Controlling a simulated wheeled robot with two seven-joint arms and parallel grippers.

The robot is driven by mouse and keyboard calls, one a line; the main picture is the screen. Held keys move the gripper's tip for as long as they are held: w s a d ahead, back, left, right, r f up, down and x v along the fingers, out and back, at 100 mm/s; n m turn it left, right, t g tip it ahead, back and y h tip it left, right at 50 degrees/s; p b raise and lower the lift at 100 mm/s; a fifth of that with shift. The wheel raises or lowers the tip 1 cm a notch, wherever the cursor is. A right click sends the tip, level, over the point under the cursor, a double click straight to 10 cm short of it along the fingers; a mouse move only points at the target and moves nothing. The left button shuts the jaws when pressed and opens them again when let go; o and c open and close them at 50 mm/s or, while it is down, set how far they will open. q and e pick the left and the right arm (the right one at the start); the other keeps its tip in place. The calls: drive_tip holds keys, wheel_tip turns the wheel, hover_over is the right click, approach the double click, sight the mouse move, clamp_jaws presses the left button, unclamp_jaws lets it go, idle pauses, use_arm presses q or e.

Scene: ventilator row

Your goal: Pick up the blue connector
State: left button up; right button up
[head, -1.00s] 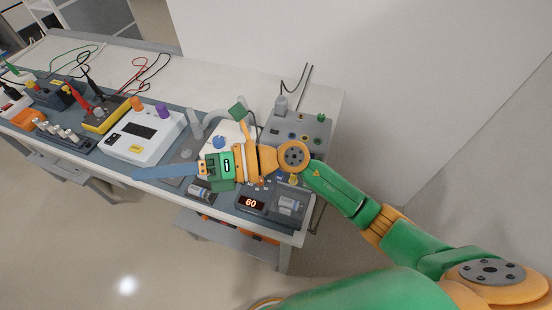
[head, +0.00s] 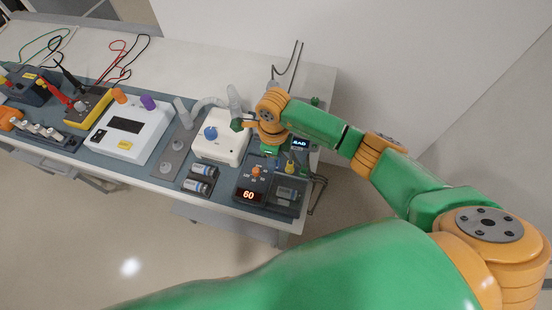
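A blue round piece (head: 210,132) sits on top of the white box (head: 219,150); I cannot tell whether it is a connector or a knob. No other piece that is clearly a blue connector shows. My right gripper (head: 267,150) hangs downward just right of the white box, over the back of the dark unit with the red "60" display (head: 249,195). Its fingers are hidden or too small to make out. The grey panel with coloured sockets behind it is mostly covered by my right arm. My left gripper is out of view.
A white device with a dark screen (head: 126,125), a yellow meter (head: 89,107) and two batteries (head: 203,172) stand left along the table. A yellow plug (head: 290,166) is close to my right gripper. The wall is behind; the back strip of table (head: 190,65) is mostly clear.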

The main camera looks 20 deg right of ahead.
clamp_jaws()
drive_tip(key=shift+s, duration=0.1)
idle(1.2)
